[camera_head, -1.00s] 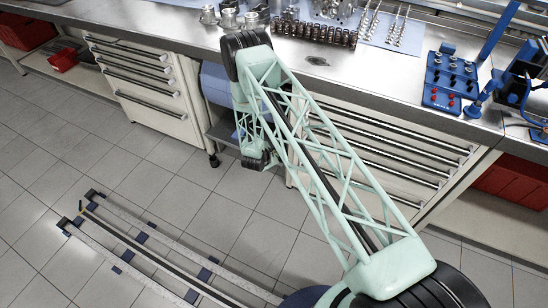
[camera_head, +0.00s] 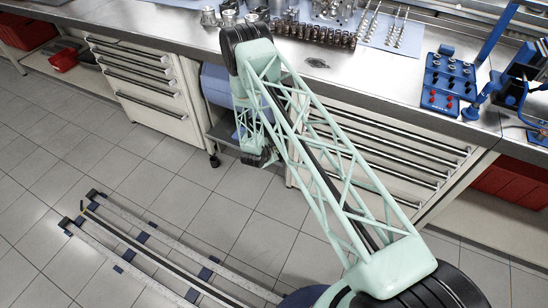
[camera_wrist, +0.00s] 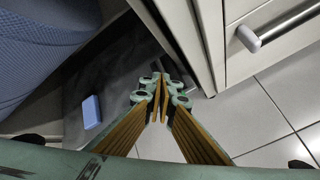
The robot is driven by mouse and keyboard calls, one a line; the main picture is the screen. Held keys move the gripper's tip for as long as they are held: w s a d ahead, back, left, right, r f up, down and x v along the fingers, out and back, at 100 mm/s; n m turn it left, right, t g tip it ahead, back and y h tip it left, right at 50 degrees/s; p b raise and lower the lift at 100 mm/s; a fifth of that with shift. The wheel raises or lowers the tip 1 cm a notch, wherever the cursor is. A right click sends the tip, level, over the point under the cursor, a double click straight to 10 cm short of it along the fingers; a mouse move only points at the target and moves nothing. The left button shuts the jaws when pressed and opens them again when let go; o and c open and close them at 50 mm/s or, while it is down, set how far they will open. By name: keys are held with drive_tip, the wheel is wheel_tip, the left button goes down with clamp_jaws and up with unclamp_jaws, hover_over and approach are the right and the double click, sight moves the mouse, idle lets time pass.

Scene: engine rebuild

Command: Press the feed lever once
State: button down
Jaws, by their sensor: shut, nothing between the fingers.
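My gripper (camera_wrist: 164,88) shows in the wrist view with its fingertips together and nothing between them. It hangs low beside a white drawer cabinet (camera_wrist: 245,45). A small blue block (camera_wrist: 92,112) lies to the left of the fingertips against a dark grey surface, apart from them. It may be the feed lever, but I cannot tell. A large blue ribbed body (camera_wrist: 40,45) fills the upper left. In the head view a blue rounded body (camera_head: 215,86) sits under the bench, partly hidden by my arm.
The cabinet's edge and handle (camera_wrist: 247,38) are close to the gripper in the wrist view. The steel bench (camera_head: 165,28) carries engine parts and a blue block with knobs (camera_head: 448,82).

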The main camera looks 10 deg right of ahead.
drive_tip(key=shift+r+p, duration=0.4)
drive_tip(key=shift+r, duration=0.75)
